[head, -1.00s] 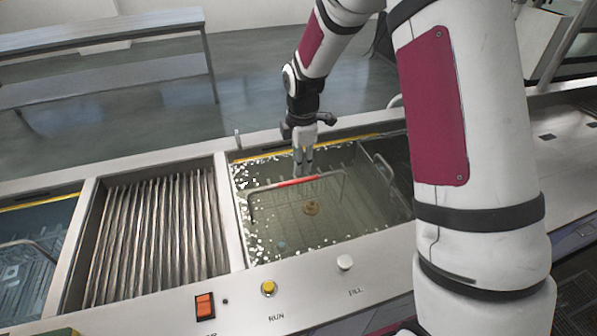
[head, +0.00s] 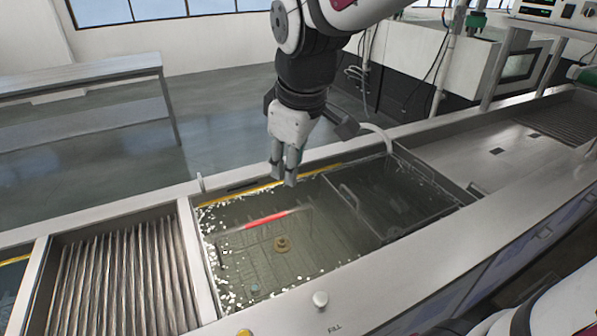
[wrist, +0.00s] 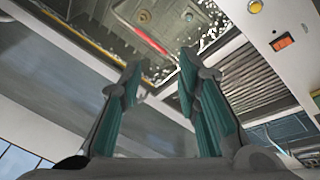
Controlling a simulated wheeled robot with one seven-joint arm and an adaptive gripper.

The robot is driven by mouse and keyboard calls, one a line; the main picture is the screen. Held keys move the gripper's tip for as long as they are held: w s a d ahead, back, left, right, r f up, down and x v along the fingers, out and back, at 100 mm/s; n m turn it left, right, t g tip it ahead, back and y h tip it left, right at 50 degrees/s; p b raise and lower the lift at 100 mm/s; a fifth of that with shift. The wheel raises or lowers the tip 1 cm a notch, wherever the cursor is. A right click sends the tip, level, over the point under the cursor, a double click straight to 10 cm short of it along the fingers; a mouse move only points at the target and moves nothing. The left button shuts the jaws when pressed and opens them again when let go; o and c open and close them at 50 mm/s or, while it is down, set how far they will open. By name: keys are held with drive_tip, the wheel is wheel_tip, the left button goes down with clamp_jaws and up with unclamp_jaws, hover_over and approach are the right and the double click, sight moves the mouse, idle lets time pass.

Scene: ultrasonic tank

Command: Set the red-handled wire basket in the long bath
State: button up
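The wire basket (head: 262,250) with the red handle (head: 266,219) sits low in the liquid of the long bath (head: 211,275), toward its left end. Its handle stands up across the top, and a small brass-coloured part (head: 282,244) lies in it. My gripper (head: 284,182) is above the back edge of the bath, clear of the handle. In the wrist view, my fingers (wrist: 158,88) are apart with nothing between them, and the red handle (wrist: 150,40) shows beyond them.
A darker mesh basket (head: 405,205) stands at the right end of the bath. A ribbed section (head: 120,275) lies left of the bath. A white knob (head: 320,299) is on the front rim. A flat steel deck (head: 480,150) extends to the right.

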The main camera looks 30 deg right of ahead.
drive_tip(key=s+r+m+t, duration=0.1)
drive_tip(key=s+r+m, duration=0.1)
drive_tip(key=s+m, duration=0.5)
drive_tip(key=s, duration=0.6)
drive_tip(key=shift+s+r+m+t, duration=0.25)
drive_tip(key=shift+r+m+t, duration=0.05)
drive_tip(key=shift+r, duration=0.05)
